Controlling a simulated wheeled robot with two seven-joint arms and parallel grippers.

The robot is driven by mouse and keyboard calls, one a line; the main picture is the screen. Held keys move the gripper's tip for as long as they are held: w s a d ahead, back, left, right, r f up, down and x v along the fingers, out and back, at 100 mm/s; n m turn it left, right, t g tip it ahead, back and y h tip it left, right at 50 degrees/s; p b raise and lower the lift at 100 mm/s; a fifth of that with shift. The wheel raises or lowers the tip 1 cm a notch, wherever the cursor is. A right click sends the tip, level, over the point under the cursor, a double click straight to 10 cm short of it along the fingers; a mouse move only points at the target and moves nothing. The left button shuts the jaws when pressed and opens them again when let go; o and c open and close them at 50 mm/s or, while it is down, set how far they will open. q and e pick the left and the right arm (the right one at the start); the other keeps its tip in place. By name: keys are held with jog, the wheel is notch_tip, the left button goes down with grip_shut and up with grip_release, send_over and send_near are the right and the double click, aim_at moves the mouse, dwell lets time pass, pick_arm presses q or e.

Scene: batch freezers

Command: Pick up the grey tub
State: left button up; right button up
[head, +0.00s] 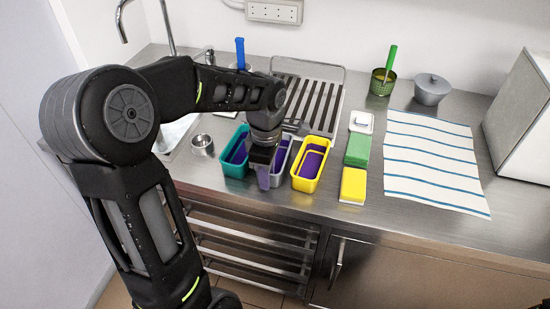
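The grey tub (281,162) stands on the steel counter between a teal tub (233,170) and a yellow tub (304,184). My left gripper (262,172) points down at the grey tub's near left part and covers much of it. The fingers overlap the tub's near end, and I cannot tell whether they touch it or how far apart they are. The teal and yellow tubs have purple inside. My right gripper is not in view.
A slotted drain rack (309,100) lies behind the tubs. A small metal cup (202,145) stands to the left, green and yellow sponges (353,185) to the right. A striped towel (432,160) lies farther right. The counter's front edge is close to the tubs.

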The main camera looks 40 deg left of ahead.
pick_arm(q)
jog(key=shift+c, duration=0.2)
dwell(0.4)
grip_shut()
dwell(0.4)
